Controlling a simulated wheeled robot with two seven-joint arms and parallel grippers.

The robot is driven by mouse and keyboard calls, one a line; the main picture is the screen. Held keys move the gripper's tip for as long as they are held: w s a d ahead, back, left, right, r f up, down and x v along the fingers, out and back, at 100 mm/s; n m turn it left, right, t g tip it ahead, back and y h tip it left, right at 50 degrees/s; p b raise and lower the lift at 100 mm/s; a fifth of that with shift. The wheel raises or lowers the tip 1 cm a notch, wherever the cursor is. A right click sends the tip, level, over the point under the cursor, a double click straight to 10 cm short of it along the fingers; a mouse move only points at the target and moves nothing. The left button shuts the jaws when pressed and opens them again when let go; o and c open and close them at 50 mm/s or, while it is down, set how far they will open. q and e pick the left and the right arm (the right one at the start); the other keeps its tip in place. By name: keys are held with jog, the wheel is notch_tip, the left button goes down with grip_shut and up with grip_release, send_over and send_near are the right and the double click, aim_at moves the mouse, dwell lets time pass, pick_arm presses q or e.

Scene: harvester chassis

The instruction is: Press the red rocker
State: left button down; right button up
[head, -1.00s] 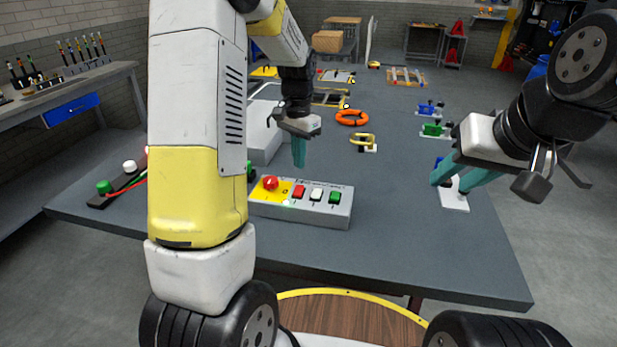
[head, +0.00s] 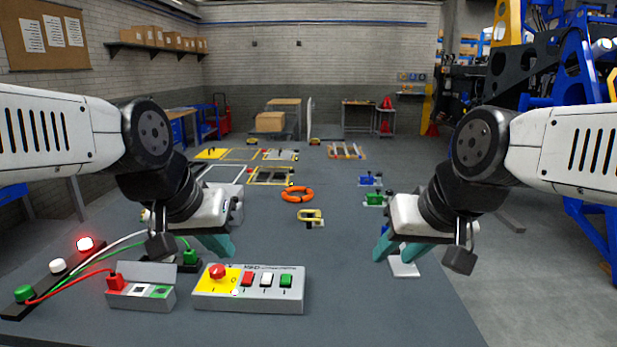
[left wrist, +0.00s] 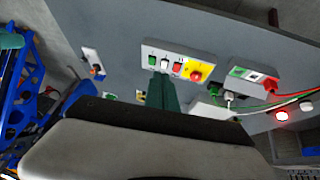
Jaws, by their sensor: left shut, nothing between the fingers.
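The red rocker (head: 248,279) sits on a grey control box (head: 255,305), right of a red mushroom button (head: 217,271) on a yellow field. White (head: 267,279) and green (head: 286,281) rockers follow to its right. The red rocker also shows in the left wrist view (left wrist: 178,68). My right gripper (head: 392,252) is open and empty, right of the box, over a white plate (head: 405,268).
A lamp strip at left carries a glowing red lamp (head: 85,244), a white lamp (head: 58,266) and a green lamp (head: 24,292). An orange ring (head: 297,194) and yellow shackle (head: 311,216) lie further back.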

pick_arm(q)
jog(key=shift+s+d, duration=0.1)
jog(key=shift+s, duration=0.55)
jog(key=n+g+y, duration=0.2)
jog(key=n+g, duration=0.2)
jog(key=n, duration=1.5)
send_over(247, 274)
jog(key=s, duration=0.2)
notch_tip(247, 274, down, 8)
jog(key=shift+r, duration=0.15)
jog(key=f, duration=0.4)
jog(key=w+f, duration=0.1)
jog(key=f, duration=0.9)
jog(key=shift+w, duration=0.4)
